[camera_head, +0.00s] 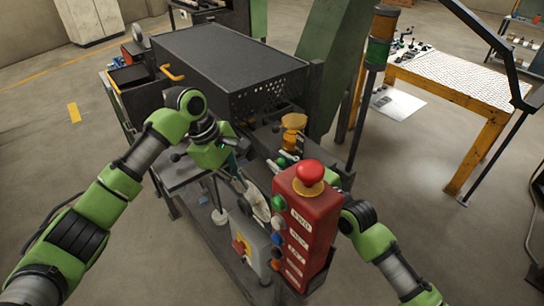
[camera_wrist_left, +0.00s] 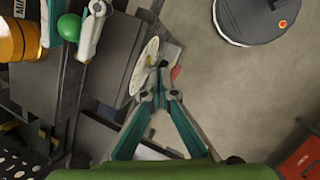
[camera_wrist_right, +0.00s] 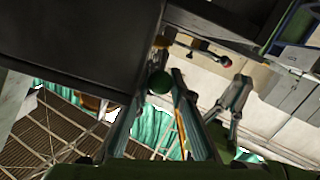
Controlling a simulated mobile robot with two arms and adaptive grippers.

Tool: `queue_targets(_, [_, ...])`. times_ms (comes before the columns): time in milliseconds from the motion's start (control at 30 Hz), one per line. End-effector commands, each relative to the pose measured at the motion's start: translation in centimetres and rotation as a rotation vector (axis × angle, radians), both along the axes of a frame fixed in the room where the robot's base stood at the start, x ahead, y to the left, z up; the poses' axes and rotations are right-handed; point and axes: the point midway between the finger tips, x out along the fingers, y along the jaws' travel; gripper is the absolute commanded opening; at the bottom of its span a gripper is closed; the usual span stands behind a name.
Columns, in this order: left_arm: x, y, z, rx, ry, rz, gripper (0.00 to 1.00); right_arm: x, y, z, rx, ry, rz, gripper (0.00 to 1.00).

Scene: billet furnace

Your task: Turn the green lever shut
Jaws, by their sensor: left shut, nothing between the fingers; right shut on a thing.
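The green lever's round knob (camera_head: 281,162) sits on the machine's front, just left of the red control box. My right gripper (camera_head: 289,158) is at this knob, partly hidden behind the red box. In the right wrist view the green knob (camera_wrist_right: 160,82) lies between the fingertips, which are shut on it. The knob also shows beside the right gripper's fingers in the left wrist view (camera_wrist_left: 69,27). My left gripper (camera_wrist_left: 161,66) is shut and empty, its tips close to a pale round dial (camera_wrist_left: 145,66). I cannot tell whether they touch the dial.
A red control box (camera_head: 304,222) with a red mushroom button stands in front of the machine. A yellow valve-like part (camera_head: 293,130) rises behind the green knob. A dark perforated housing (camera_head: 235,65) stands behind. A yellow-legged table (camera_head: 460,85) is at right, with open floor before it.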

Motion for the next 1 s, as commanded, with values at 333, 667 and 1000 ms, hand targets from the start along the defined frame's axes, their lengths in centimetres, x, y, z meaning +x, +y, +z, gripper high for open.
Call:
queue_targets(333, [0.0, -3.3, 14.2, 0.214, -0.356, -0.338, 0.0, 0.0, 0.0, -0.1, -0.001, 0.001, 0.0, 0.0])
queue_targets(667, [-0.2, -3.9, 15.7, 0.276, -0.427, -0.406, 0.0, 0.0, 0.0, -0.1, -0.001, 0.001, 0.0, 0.0])
queue_targets(1000, [1.8, -4.8, 9.2, 0.275, -0.425, -0.405, 0.0, 0.0, 0.0, -0.1, -0.001, 0.001, 0.0, 0.0])
